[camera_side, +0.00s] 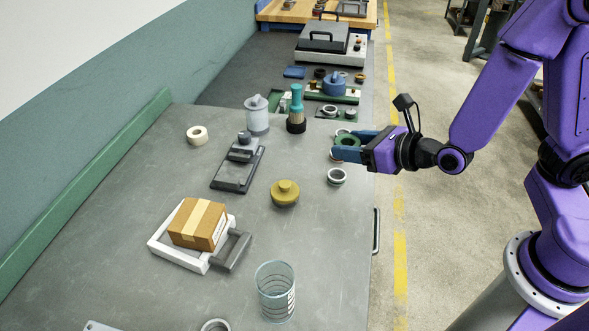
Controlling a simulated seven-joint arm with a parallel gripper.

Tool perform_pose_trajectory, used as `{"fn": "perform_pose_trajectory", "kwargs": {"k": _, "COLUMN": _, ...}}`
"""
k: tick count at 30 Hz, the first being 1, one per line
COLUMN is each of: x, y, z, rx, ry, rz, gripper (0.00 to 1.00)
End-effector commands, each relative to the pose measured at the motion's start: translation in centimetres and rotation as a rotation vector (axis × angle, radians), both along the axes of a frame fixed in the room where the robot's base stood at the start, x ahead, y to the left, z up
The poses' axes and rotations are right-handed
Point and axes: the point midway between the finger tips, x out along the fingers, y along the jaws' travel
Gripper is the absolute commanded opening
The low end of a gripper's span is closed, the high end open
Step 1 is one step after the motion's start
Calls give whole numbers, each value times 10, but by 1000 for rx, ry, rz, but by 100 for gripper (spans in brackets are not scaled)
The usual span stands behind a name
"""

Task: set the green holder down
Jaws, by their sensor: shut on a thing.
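My gripper (347,147) is at the right side of the grey table, pointing left, with its blue fingers shut on the green holder (347,140). The holder is a small round green ring-like piece with a dark middle. A pale ring-like edge shows at the holder's upper side and at its lower left. The blue fingers hide part of the holder. I cannot tell whether the holder touches the table or is held just above it.
A metal ring (337,176) lies just below the gripper. A yellow lidded piece (285,193), a teal-handled tool (296,109) and a grey canister (257,115) stand to the left. A glass (276,291) and a boxed carton (198,225) are nearer. The table's centre front is clear.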

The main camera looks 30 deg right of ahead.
Motion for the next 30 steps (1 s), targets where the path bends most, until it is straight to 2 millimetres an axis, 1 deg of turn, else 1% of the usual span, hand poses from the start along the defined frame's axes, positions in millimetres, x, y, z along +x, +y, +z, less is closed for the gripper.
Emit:
{"fn": "perform_pose_trajectory", "kwargs": {"k": 2, "x": 3, "y": 2, "z": -2, "rx": 0, "ry": 0, "rz": 4, "gripper": 25}}
{"fn": "perform_pose_trajectory", "kwargs": {"k": 17, "x": 40, "y": 14, "z": -19, "rx": -1, "ry": 1, "rz": 3, "gripper": 25}}
{"fn": "perform_pose_trajectory", "kwargs": {"k": 26, "x": 65, "y": 23, "z": -31, "rx": 0, "ry": 1, "rz": 1, "gripper": 25}}
{"fn": "perform_pose_trajectory", "kwargs": {"k": 27, "x": 75, "y": 25, "z": -36, "rx": 1, "ry": 0, "rz": 0, "gripper": 25}}
{"fn": "perform_pose_trajectory", "kwargs": {"k": 29, "x": 87, "y": 29, "z": -41, "rx": 1, "ry": -2, "rz": -1, "gripper": 25}}
{"fn": "perform_pose_trajectory", "kwargs": {"k": 30, "x": 90, "y": 31, "z": -47, "rx": -2, "ry": 2, "rz": 2, "gripper": 25}}
